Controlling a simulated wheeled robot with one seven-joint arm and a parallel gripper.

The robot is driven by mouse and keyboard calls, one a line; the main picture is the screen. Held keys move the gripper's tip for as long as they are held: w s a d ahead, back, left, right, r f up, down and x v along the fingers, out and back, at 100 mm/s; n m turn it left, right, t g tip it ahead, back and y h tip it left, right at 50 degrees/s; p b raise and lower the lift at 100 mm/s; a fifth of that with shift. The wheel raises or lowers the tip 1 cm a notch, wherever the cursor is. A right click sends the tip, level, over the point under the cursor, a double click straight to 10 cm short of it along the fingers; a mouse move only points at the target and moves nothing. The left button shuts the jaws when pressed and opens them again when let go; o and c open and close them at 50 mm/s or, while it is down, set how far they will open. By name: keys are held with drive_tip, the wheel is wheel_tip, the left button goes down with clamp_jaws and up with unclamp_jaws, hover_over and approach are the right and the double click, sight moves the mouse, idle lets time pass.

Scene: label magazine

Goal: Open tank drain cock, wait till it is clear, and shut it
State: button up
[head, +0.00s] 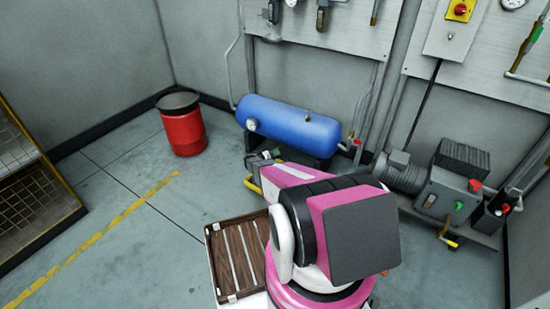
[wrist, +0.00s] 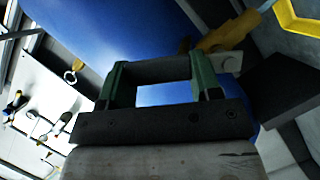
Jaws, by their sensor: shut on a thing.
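The blue tank (head: 290,125) lies on its side on a dark stand by the back wall. It fills much of the top of the wrist view (wrist: 100,28). My gripper (head: 262,160) is low at the tank's near side, partly hidden by my arm. In the wrist view my gripper (wrist: 155,72) is shut on a dark bar that spans its two green-edged fingers. A yellow-brass cock body (wrist: 228,32) with a grey metal end sits just beyond the right finger. Whether the bar joins it is hard to see. The outlet and any flow are not visible.
A red drum (head: 184,134) with a dark top stands left of the tank. A slatted wooden crate (head: 212,262) is beside my base. A motor unit with a control box (head: 448,196) stands at the right.

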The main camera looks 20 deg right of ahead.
drive_tip(key=shift+w+a+n, duration=0.1)
drive_tip(key=shift+a+n, duration=0.05)
drive_tip(key=shift+n, duration=0.25)
drive_tip(key=o, duration=1.3)
drive_tip(key=v, duration=1)
drive_tip(key=shift+a, duration=0.45)
